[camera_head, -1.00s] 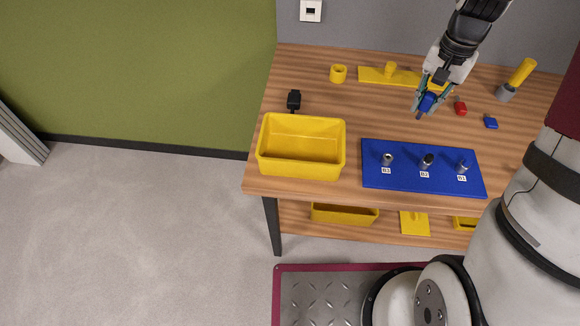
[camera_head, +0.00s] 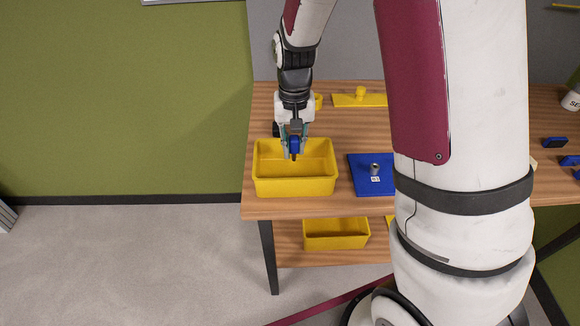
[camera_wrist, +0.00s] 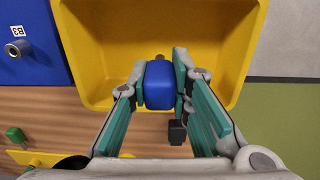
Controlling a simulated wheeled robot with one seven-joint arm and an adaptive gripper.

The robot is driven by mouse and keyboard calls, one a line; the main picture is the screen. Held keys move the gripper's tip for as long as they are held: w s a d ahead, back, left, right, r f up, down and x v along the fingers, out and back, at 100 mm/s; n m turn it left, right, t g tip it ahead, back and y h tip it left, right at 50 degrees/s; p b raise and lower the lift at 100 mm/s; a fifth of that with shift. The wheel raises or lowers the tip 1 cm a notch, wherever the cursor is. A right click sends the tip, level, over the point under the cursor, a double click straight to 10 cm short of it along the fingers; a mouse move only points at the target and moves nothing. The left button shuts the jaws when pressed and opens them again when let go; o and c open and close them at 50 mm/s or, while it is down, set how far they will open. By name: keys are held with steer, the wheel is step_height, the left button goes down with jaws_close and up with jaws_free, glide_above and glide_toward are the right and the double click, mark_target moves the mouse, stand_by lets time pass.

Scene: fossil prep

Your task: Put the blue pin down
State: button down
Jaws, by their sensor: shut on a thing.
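My gripper (camera_head: 294,146) is shut on the blue pin (camera_head: 294,145), with one finger on each side of it. In the wrist view the blue pin (camera_wrist: 159,85) sits between the teal finger pads of my gripper (camera_wrist: 160,88). The pin is over the yellow bin (camera_head: 295,188) on the table's left end. The bin (camera_wrist: 205,20) fills the upper part of the wrist view and its floor looks empty. I cannot tell how far the pin's lower end is from the bin floor.
The blue board (camera_head: 362,187) with a grey post (camera_head: 375,168) is right of the bin, partly hidden by my arm. A yellow plate (camera_head: 345,100) lies behind. A black item (camera_wrist: 177,132) lies near the bin's rim. A second yellow bin (camera_head: 337,240) is on the shelf below.

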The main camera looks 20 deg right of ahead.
mark_target(294, 160)
steer(key=shift+f, duration=3)
steer(key=shift+f, duration=0.2)
steer(key=c, duration=1.5)
jaws_free()
steer(key=shift+o, duration=0.2)
steer(key=shift+r, duration=0.1)
step_height(294, 160, up, 12)
steer(key=shift+b, duration=0.35)
steer(key=s+r+n+t, duration=0.2)
steer(key=s+r+t, duration=0.1)
steer(key=s+r, duration=0.75)
steer(key=s+r+n+t, duration=0.1)
steer(key=s+r+t, duration=0.1)
steer(key=s+r, duration=0.4)
steer(key=s, duration=0.5)
steer(key=shift+a+n, duration=0.25)
steer(key=shift+n, duration=0.05)
